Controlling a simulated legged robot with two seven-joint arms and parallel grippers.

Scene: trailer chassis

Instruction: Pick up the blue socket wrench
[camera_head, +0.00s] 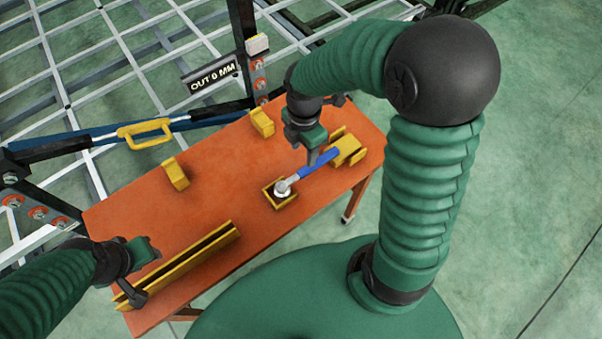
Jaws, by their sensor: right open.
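The orange table (205,215) carries the long yellow channel (185,262) and two small yellow blocks (175,174) (262,122) at its back edge. Behind it stand a metal lattice frame, a bar with a yellow handle (145,133) and an "OUT 0 MM" sign (211,79). The table's middle is clear.

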